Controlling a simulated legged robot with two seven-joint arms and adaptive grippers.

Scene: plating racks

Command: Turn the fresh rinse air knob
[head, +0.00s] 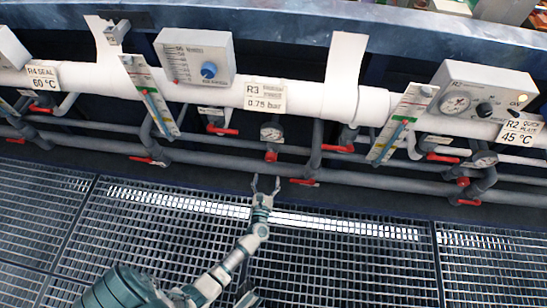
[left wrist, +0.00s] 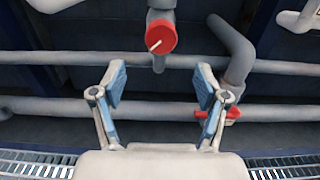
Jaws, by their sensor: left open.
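A round red knob with a white line across its face (left wrist: 161,37) shows in the left wrist view, above and between my open fingers and apart from them. In the head view a red knob (head: 271,156) sits below a small gauge (head: 271,133), under the R3 label reading 0.75 bar (head: 265,95). The label's smaller text is not readable. My left gripper (head: 265,186) is open and empty, just below that knob; its blue-padded fingers show in the left wrist view (left wrist: 160,95). A small pale part at the bottom edge may be my right gripper; its fingers are not clear.
A box with a blue knob (head: 208,70) is at upper left, and a box with dials (head: 484,98) at right. A red lever (head: 304,182) is right of my gripper, also in the left wrist view (left wrist: 217,113). Grey pipes run across; grating (head: 340,265) lies below.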

